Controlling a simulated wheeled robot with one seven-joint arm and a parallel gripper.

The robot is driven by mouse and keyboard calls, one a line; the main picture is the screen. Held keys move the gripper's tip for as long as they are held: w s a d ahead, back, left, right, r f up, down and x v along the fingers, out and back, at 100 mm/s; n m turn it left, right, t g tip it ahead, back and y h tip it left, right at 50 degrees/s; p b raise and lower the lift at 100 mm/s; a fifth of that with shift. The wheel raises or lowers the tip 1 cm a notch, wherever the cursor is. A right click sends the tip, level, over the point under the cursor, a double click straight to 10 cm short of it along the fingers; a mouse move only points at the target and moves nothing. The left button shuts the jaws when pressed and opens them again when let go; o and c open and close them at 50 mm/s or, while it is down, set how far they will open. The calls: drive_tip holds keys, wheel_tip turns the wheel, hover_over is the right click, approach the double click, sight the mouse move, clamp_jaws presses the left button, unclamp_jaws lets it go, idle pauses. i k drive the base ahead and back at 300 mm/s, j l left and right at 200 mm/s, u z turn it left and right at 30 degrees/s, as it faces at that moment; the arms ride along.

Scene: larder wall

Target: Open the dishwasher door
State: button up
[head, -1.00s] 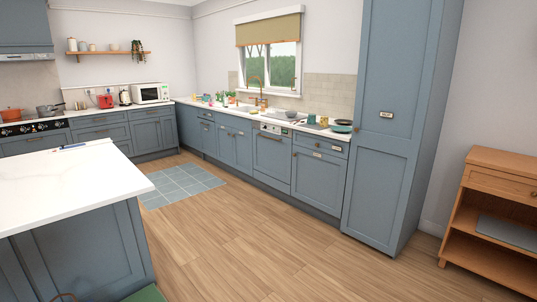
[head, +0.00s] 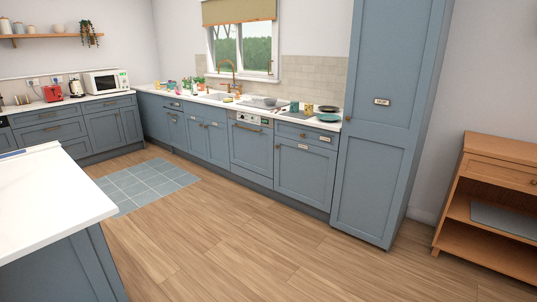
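The dishwasher (head: 251,146) is set in the row of blue units under the window, right of the sink. Its front is a blue panel with a pale control strip (head: 250,119) along the top and a bar handle just below the strip. Its door is upright and shut, flush with the units beside it. It is some way off across the wooden floor. My gripper is not in view.
A white-topped island (head: 50,190) stands close on the left. A tall blue cupboard (head: 385,130) is right of the units, and a wooden shelf unit (head: 490,210) is at far right. A tiled mat (head: 147,183) lies on the floor. The floor (head: 240,240) ahead is clear.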

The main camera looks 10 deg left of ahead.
sight(251, 145)
drive_tip(key=i+u, duration=0.35)
drive_tip(key=i, duration=2.2)
drive_tip(key=i+z, duration=0.1)
drive_tip(key=i, duration=0.55)
drive_tip(key=i+j, duration=0.15)
drive_tip(key=i, duration=0.55)
drive_tip(key=i+z, duration=0.15)
drive_tip(key=i, duration=0.5)
drive_tip(key=i+j+z, duration=0.1)
drive_tip(key=i+j, duration=0.15)
drive_tip(key=i, duration=0.4)
drive_tip(key=i+j+z, duration=0.1)
drive_tip(key=i, duration=0.3)
drive_tip(key=i+j+z, duration=0.15)
drive_tip(key=i, duration=0.25)
drive_tip(key=i+j+z, duration=0.1)
drive_tip(key=i+j, duration=0.2)
drive_tip(key=i, duration=0.1)
